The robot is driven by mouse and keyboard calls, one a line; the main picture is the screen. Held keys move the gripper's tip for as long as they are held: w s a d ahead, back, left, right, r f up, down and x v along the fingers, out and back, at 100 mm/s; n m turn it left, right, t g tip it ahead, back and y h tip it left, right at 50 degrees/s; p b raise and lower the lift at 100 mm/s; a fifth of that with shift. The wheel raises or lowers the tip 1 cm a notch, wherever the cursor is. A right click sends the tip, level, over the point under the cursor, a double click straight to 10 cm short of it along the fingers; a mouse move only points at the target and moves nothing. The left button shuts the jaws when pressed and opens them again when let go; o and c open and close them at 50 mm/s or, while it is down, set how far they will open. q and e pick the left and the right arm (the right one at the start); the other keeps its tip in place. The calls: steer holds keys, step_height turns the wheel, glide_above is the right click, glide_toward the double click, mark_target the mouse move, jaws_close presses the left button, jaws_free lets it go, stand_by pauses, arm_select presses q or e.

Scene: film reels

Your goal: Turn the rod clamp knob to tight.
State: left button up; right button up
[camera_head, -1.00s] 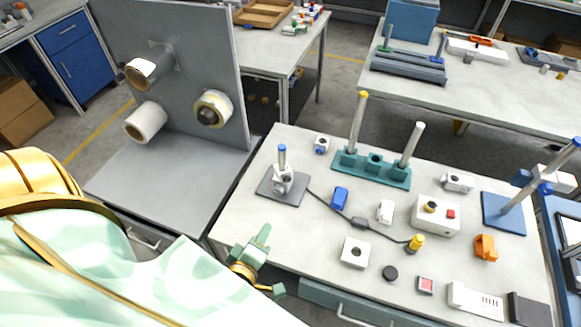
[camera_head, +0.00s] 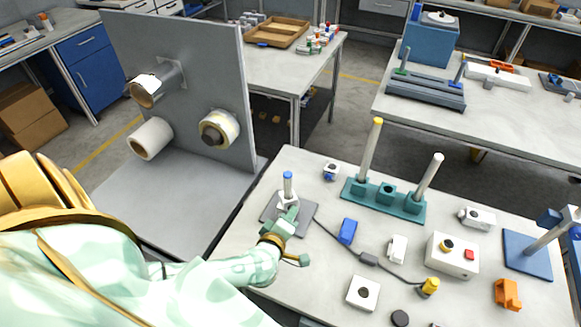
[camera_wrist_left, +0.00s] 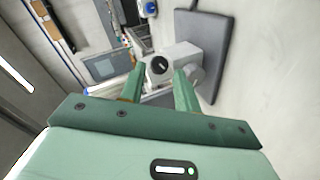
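The rod clamp is a light grey block (camera_head: 286,200) on a short upright rod with a blue cap (camera_head: 287,175), set on a dark grey base plate (camera_head: 270,212). In the left wrist view its round black knob (camera_wrist_left: 159,65) with a pale mark faces me. My left gripper (camera_head: 291,216) is at the near side of the clamp and partly hides it. In the left wrist view the two green fingers (camera_wrist_left: 158,76) are apart, one on each side of the knob in the picture, with nothing between them. I cannot tell whether they touch it. My right gripper is not in view.
A teal base (camera_head: 368,205) with two rods stands behind, to the right. A blue block (camera_head: 347,231), a white box with a red button (camera_head: 452,256) and a cable with a yellow plug (camera_head: 430,285) lie on the bench. A grey panel with rolls (camera_head: 200,75) stands at left.

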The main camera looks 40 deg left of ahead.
arm_select(q)
steer(key=shift+x, duration=1.1)
steer(key=shift+c, duration=0.3)
